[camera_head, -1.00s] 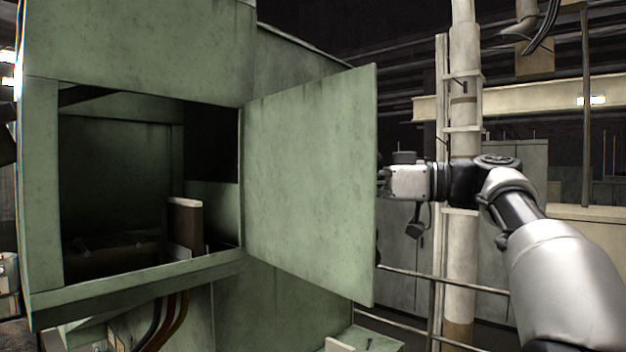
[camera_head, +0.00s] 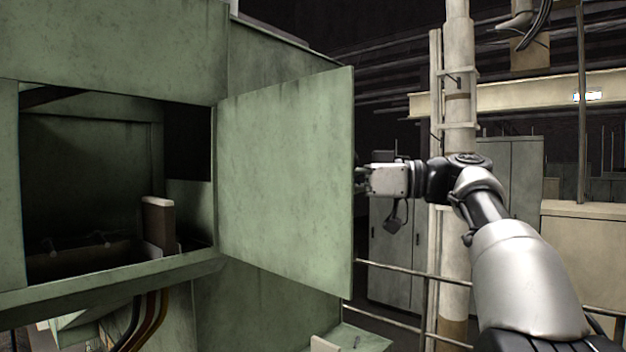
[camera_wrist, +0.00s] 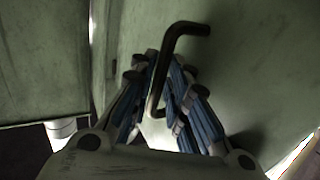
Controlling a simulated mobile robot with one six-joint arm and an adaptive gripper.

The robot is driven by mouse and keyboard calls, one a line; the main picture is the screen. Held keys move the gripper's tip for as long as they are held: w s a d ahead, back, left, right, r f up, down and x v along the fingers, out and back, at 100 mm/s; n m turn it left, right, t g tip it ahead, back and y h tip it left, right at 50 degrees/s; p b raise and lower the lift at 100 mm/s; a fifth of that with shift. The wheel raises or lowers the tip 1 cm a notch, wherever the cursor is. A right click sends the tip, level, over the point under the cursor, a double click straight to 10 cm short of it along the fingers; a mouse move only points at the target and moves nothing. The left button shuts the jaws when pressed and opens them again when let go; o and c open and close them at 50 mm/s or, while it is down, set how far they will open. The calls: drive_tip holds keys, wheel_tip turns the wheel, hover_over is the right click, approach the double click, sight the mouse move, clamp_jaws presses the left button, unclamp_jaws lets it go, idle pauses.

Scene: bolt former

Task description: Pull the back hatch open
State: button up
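The back hatch (camera_head: 285,180) is a flat green metal panel. In the head view it stands swung well out from the dark opening (camera_head: 90,190) in the green machine body. My gripper (camera_head: 360,180) is at the panel's right edge, with its fingertips mostly hidden behind it. In the wrist view, a dark bent bar handle (camera_wrist: 186,28) stands out from the green panel face (camera_wrist: 240,60). My gripper's blue-padded fingers (camera_wrist: 163,75) lie on both sides of the handle's bar and appear closed on it.
A brown and white block (camera_head: 158,222) stands inside the opening, near its lower edge. Cables (camera_head: 150,322) hang below it. Behind my arm are a pale vertical post (camera_head: 458,130), railings (camera_head: 400,270) and grey cabinets (camera_head: 510,170).

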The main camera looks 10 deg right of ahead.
drive_tip(key=shift+w+a, duration=0.1)
drive_tip(key=shift+a, duration=0.05)
drive_tip(key=v, duration=1.2)
